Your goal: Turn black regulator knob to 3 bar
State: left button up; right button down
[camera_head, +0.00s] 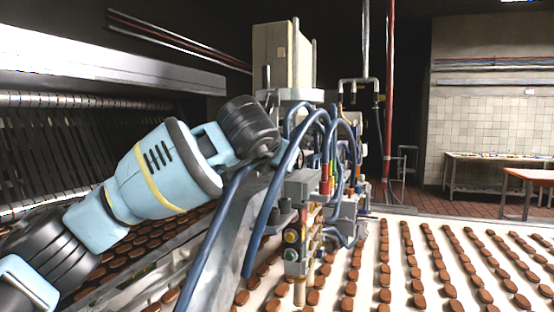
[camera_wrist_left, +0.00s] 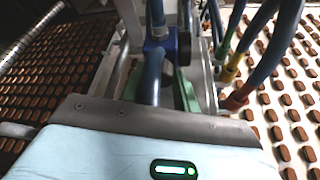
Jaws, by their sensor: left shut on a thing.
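My left arm reaches in from the left in the head view, and its dark wrist (camera_head: 248,127) is up against the hoses of the depositor machine. The fingers are hidden there. In the left wrist view the left gripper (camera_wrist_left: 160,88) points at a blue fitting (camera_wrist_left: 158,44) with a dark round part beside it, which looks like the black regulator knob (camera_wrist_left: 183,52). The gripper is shut on the knob, though the contact is mostly hidden by a blue hose and the gripper's body. The pressure scale cannot be read. My right gripper is not in view.
Blue hoses (camera_head: 262,222) loop close around the wrist. The depositor machine (camera_head: 298,190) stands over a white conveyor (camera_head: 405,290) with rows of brown biscuits. A metal rail (camera_head: 228,265) runs along its left. Tables (camera_head: 490,160) stand far off at the right.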

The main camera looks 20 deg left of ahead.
pick_arm(q)
jog(key=shift+r+m+y+p, duration=0.1)
jog(key=shift+m+y+p, duration=0.2)
jog(key=shift+m, duration=0.1)
jog(key=shift+f, duration=0.2)
jog(key=o, duration=1)
jog(key=shift+c, duration=0.2)
jog(key=shift+b+v, duration=0.35)
jog(key=shift+v, duration=3.55)
